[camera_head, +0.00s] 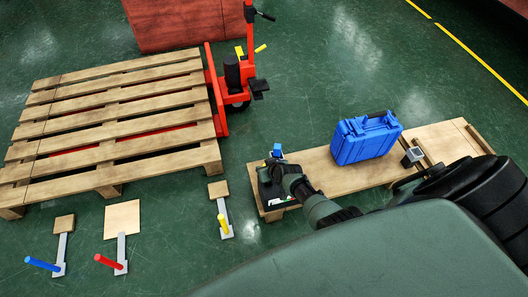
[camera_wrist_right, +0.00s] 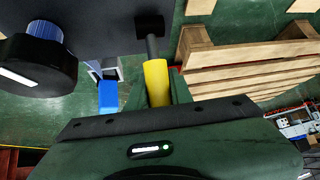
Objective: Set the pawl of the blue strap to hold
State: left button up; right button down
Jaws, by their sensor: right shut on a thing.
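My right gripper (camera_head: 272,172) is at the left end of a low wooden bench, by a dark box-like device. In the right wrist view the gripper (camera_wrist_right: 157,95) is shut on a yellow handle (camera_wrist_right: 156,82), whose grey rod ends in a black block. A small blue piece (camera_head: 277,150) stands just behind the gripper; a blue piece (camera_wrist_right: 108,96) also shows beside the yellow handle in the wrist view. A black round knob with a blue ribbed part (camera_wrist_right: 45,30) is at the left there. I cannot make out a blue strap or its pawl. My left gripper is not in view.
A blue case (camera_head: 366,138) stands on the wooden bench (camera_head: 318,172). Floor levers with blue (camera_head: 42,264), red (camera_head: 108,262) and yellow (camera_head: 223,223) handles are at the lower left. A wooden pallet (camera_head: 110,125) and red pallet truck (camera_head: 232,95) lie beyond.

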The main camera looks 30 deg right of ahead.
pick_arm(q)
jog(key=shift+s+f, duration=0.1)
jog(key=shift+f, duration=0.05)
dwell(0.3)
pick_arm(e)
jog(key=c, duration=1.3)
grip_release()
jog(key=shift+w, duration=0.1)
jog(key=shift+o, duration=0.2)
